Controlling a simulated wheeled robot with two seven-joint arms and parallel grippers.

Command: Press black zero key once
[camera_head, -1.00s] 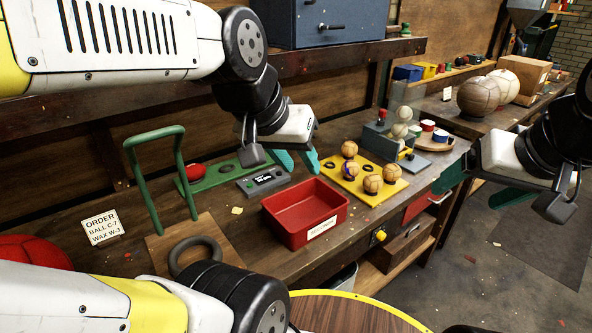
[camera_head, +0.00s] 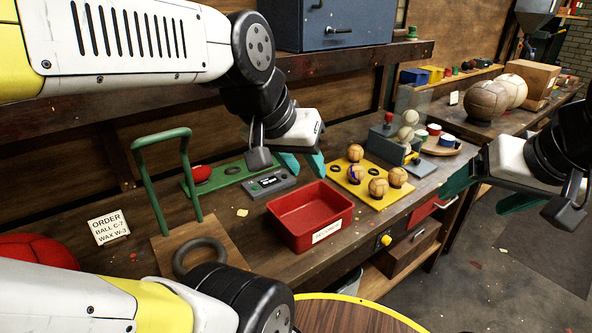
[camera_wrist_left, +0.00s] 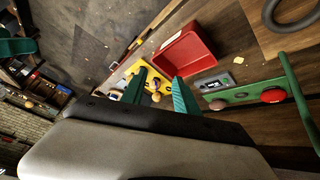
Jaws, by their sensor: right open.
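A small grey device (camera_head: 268,184) with a dark display lies on the bench between the green plate and the red tray. A small green spot shows at its left end; a black zero key is too small to make out. The device also shows in the left wrist view (camera_wrist_left: 217,82). My left gripper (camera_head: 302,165) hangs above the bench, just right of the device, with its teal fingers apart and nothing between them. They also show apart in the left wrist view (camera_wrist_left: 160,88). My right gripper (camera_head: 518,202) is open at the right, beyond the bench edge, partly hidden by its own wrist.
A red tray (camera_head: 309,240) stands in front of the device. A yellow board (camera_head: 350,188) with several leather balls is to the right. A green plate (camera_head: 232,174) with a red ball or dome (camera_head: 201,173) and a green handle frame (camera_head: 141,180) stand left.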

